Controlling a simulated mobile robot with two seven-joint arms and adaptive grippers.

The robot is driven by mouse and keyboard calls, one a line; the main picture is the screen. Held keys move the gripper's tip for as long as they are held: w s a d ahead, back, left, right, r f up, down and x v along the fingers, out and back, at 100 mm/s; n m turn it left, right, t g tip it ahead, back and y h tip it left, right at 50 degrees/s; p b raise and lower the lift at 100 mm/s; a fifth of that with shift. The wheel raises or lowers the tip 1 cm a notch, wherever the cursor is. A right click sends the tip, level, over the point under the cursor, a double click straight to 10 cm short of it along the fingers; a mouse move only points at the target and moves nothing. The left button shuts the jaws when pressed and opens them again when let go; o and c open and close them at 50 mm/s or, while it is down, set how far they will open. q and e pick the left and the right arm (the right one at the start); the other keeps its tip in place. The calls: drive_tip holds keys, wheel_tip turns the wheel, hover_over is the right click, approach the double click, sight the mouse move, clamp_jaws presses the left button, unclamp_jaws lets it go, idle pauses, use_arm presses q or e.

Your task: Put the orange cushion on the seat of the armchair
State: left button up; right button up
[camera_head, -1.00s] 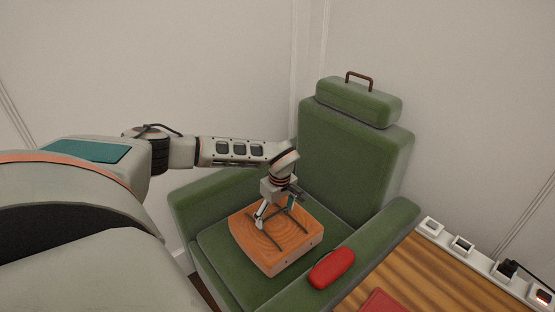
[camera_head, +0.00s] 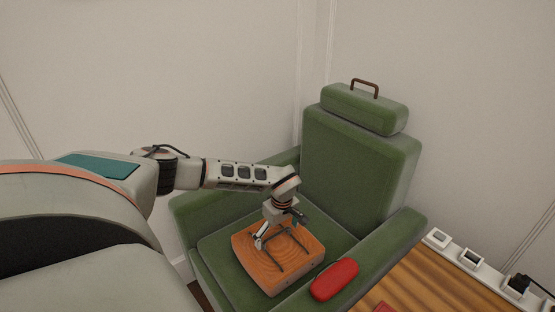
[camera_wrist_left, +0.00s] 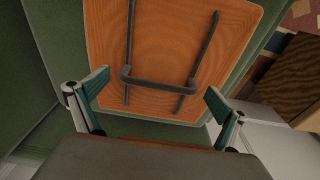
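The orange cushion (camera_head: 296,268) lies flat on the seat (camera_head: 219,262) of the green armchair (camera_head: 355,165). Dark straps and a dark handle run over its top. My left gripper (camera_head: 279,232) is just above the cushion, pointing down. In the left wrist view, its two teal fingertips (camera_wrist_left: 155,98) are wide apart, one on each side of the handle, with visible gaps to it. The cushion fills the upper middle of that view (camera_wrist_left: 158,45), with green fabric around it. My right gripper is not in view.
A red rounded object (camera_head: 335,279) lies on the armchair's near right armrest. A green headrest (camera_head: 362,108) with a brown handle tops the backrest. A plank table (camera_head: 430,283) and a white socket strip (camera_head: 487,267) are at the right. Walls stand close behind.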

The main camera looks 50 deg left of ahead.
use_arm(q)
drive_tip(key=shift+r, duration=0.1)
drive_tip(key=shift+r, duration=0.25)
drive_tip(key=r, duration=0.1)
drive_tip(key=r+p, duration=0.1)
drive_tip(key=r, duration=0.2)
drive_tip(key=shift+w+d+r+p, duration=0.15)
drive_tip(key=shift+d+r+p, duration=0.1)
drive_tip(key=shift+r+p, duration=0.1)
wheel_tip(320, 180, up, 6)
drive_tip(key=p, duration=0.2)
hover_over(279, 245)
drive_tip(key=shift+w+d+r, duration=0.1)
drive_tip(key=shift+r, duration=0.35)
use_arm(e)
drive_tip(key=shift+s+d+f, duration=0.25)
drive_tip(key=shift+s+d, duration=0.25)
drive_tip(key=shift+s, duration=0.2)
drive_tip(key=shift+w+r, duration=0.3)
